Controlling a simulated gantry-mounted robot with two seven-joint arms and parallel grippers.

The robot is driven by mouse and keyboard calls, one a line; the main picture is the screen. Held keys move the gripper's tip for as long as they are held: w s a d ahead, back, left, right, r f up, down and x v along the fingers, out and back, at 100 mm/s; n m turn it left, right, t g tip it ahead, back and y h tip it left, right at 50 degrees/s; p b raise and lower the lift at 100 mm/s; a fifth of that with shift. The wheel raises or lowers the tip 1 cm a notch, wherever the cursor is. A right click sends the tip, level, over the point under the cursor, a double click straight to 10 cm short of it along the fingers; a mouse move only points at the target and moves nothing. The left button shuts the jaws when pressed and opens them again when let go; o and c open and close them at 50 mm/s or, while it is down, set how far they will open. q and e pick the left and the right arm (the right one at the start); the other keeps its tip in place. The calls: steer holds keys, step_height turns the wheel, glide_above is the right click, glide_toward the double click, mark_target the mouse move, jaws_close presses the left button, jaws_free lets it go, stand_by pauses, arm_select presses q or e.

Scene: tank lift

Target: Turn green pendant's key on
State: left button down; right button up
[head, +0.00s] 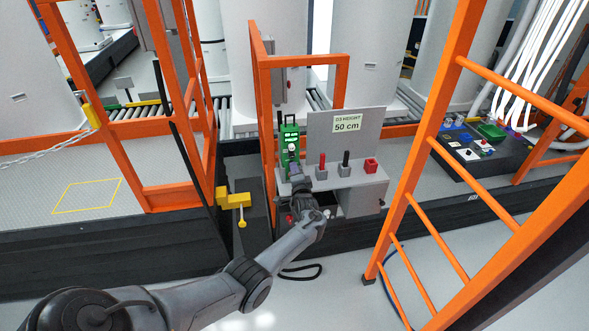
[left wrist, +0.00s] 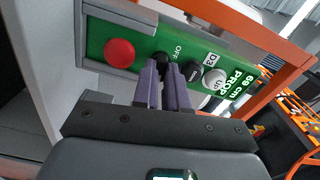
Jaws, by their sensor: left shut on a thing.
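The green pendant (head: 289,142) stands upright in a grey holder at the left end of the control console. In the left wrist view its green face (left wrist: 142,36) fills the upper middle, with a red button (left wrist: 120,52), an "OFF" label and a white "UP" button (left wrist: 213,77). My left gripper (head: 293,170) is at the pendant's lower front. In the left wrist view its purple fingers (left wrist: 163,82) are closed around the small dark key (left wrist: 163,66) below "OFF". The fingers hide much of the key, and its exact angle is unclear. My right gripper is out of view.
The console (head: 361,190) carries a red lever (head: 322,162), a black lever (head: 345,160), a red block (head: 370,165) and a "50 cm" sign (head: 347,123). An orange frame (head: 266,120) rises beside the pendant. An orange ladder (head: 420,165) stands to the right.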

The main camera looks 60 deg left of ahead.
arm_select(q)
steer(key=shift+m, duration=0.8)
steer(key=c, duration=1.2)
jaws_free()
steer(key=shift+o, duration=0.2)
steer(key=shift+d+p, duration=0.1)
steer(key=shift+p, duration=0.2)
steer(key=p+v, duration=0.3)
steer(key=v, duration=0.7)
steer(key=shift+s+d, duration=0.15)
steer(key=shift+d, duration=0.15)
